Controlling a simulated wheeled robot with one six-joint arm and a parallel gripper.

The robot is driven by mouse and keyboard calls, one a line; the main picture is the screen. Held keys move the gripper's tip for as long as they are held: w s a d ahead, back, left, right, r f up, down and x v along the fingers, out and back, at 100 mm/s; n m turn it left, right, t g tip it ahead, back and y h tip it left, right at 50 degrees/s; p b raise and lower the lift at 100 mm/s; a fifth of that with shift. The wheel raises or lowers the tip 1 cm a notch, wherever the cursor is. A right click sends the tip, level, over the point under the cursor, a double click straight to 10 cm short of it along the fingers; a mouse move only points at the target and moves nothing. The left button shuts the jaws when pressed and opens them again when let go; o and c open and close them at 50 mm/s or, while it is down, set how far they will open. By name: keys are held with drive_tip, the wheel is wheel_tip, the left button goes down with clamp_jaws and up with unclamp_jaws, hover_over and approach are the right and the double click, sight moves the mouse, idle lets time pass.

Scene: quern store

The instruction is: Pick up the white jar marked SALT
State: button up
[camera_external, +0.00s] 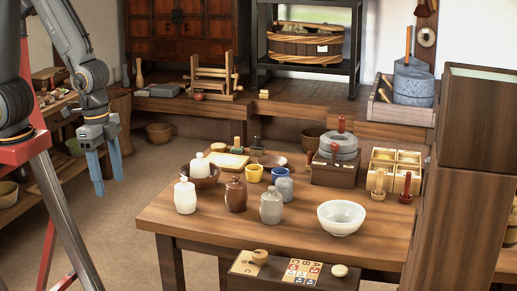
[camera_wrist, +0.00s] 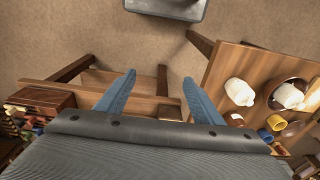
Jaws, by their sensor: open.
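A white lidded jar (camera_external: 185,196) stands upright at the left edge of the wooden table (camera_external: 300,236). A second white jar (camera_external: 199,171) sits in a dark brown bowl (camera_external: 213,180) just behind it. No SALT marking is legible on either. In the wrist view the first white jar (camera_wrist: 240,92) and the one in the bowl (camera_wrist: 288,96) lie at the right. My gripper (camera_external: 107,183) is open and empty, fingers down, over the floor to the left of the table, apart from both jars. Its blue fingers also show in the wrist view (camera_wrist: 159,78).
A brown jar (camera_external: 236,196) and a grey jar (camera_external: 271,207) stand right of the first white jar. The floor between gripper and table is clear.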

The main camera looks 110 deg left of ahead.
drive_tip(key=shift+o, duration=0.5)
drive_tip(key=m+g+y+p, duration=0.15)
drive_tip(key=m+y, duration=0.25)
drive_tip(key=m, duration=1.4)
hover_over(183, 178)
drive_tip(key=d, duration=0.2)
drive_tip(key=f, duration=0.4)
drive_tip(key=shift+s+d+f+p, duration=0.15)
drive_tip(key=shift+s+f+p, duration=0.05)
drive_tip(key=shift+f+p, duration=0.15)
drive_tip(key=shift+w+x, duration=0.2)
drive_tip(key=shift+x, duration=1.7)
drive_tip(key=shift+w+x, duration=0.15)
drive_tip(key=shift+x, duration=1.7)
clamp_jaws()
